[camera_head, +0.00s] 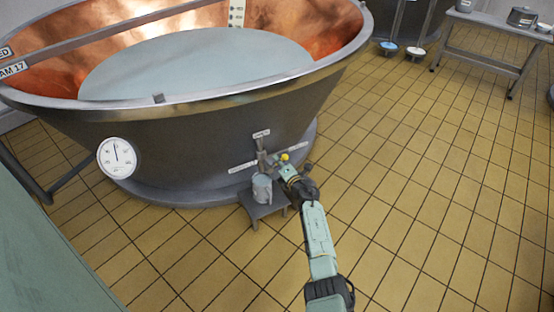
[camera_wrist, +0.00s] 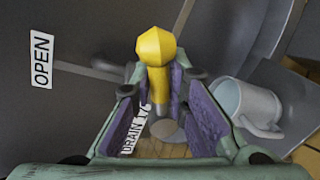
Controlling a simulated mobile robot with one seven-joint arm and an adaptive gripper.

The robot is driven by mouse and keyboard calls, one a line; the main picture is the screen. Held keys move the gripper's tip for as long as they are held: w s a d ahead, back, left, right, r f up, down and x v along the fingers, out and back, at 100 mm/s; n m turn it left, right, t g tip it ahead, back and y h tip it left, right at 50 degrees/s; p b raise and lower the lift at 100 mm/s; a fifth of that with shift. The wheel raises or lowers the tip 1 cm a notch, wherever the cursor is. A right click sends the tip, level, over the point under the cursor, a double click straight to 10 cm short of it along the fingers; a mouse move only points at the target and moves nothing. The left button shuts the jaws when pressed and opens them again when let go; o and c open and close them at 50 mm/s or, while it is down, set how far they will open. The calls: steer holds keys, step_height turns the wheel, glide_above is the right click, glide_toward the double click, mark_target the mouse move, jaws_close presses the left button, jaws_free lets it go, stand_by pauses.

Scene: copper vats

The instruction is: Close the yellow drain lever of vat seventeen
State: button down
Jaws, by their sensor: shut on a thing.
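The yellow drain lever (camera_wrist: 156,60) stands between the fingers of my gripper (camera_wrist: 159,88) in the wrist view, its faceted knob showing above the purple pads. My gripper is shut on it. In the head view the yellow knob (camera_head: 285,157) shows at the tip of my gripper (camera_head: 288,170), to the right of the drain fitting (camera_head: 262,160). Vat seventeen (camera_head: 210,135) is a large copper-lined vat with a "17" plate at its rim. An "OPEN" label (camera_wrist: 41,60) is on the vat wall, left of the lever. A "DRAIN 17" label (camera_wrist: 134,128) is partly hidden by my finger.
A metal jug (camera_head: 262,187) stands on a small stool (camera_head: 270,209) under the drain, close beside my gripper; the jug also shows in the wrist view (camera_wrist: 250,105). The tiled floor (camera_head: 430,160) to the right is clear. A table (camera_head: 490,45) stands at the back right.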

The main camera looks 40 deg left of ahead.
steer(key=shift+w+d+f+m+g, duration=0.2)
steer(key=shift+w+f+m+g, duration=0.15)
steer(key=shift+m, duration=0.6)
steer(key=shift+w+d+f+m+g, duration=0.15)
steer(key=shift+w+f+m, duration=0.2)
steer(key=shift+m, duration=0.6)
steer(key=shift+s+f, duration=0.15)
steer(key=c, duration=1.8)
jaws_free()
steer(key=shift+f, duration=0.15)
steer(key=shift+o, duration=1.1)
steer(key=shift+s+a, duration=0.1)
steer(key=shift+s, duration=0.05)
steer(key=shift+s, duration=0.1)
steer(key=v, duration=1.2)
